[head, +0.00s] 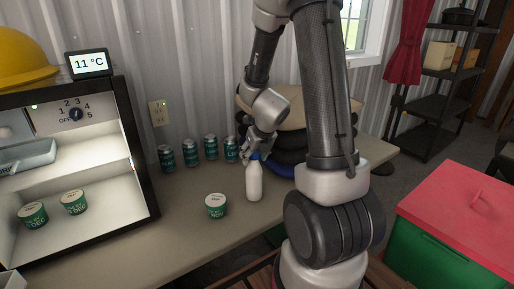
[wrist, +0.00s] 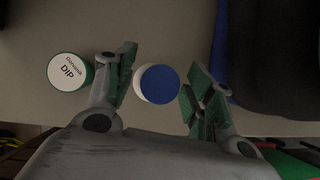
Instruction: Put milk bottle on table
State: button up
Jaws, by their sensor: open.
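The milk bottle (head: 254,183) is white with a blue cap and stands upright on the table (head: 180,231). In the wrist view its blue cap (wrist: 157,84) shows from above, between the two fingers. My gripper (head: 258,154) is right above the bottle, its fingers open on either side of the cap. In the wrist view the gripper (wrist: 155,88) shows a gap between each finger and the cap. How low the fingertips reach along the bottle is hard to tell.
A dip tub (head: 216,206) stands left of the bottle; it also shows in the wrist view (wrist: 70,72). Dark stacked items (head: 285,150) are close on the right. An open lit fridge (head: 148,190) is at left. The table front is clear.

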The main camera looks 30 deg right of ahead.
jog(key=s+a+r+m+g, duration=0.1)
jog(key=s+a+r+m, duration=0.1)
jog(key=s+r+m, duration=0.8)
jog(key=s+a+r+m, duration=0.3)
jog(key=s+r+m, duration=0.7)
jog(key=m, duration=1.4)
jog(key=s, duration=0.3)
jog(key=shift+s+r+m+g+y, duration=0.3)
jog(key=shift+r+m+g, duration=0.05)
jog(key=shift+m+g, duration=0.05)
jog(key=shift+a, duration=0.1)
jog(key=shift+c, duration=0.3)
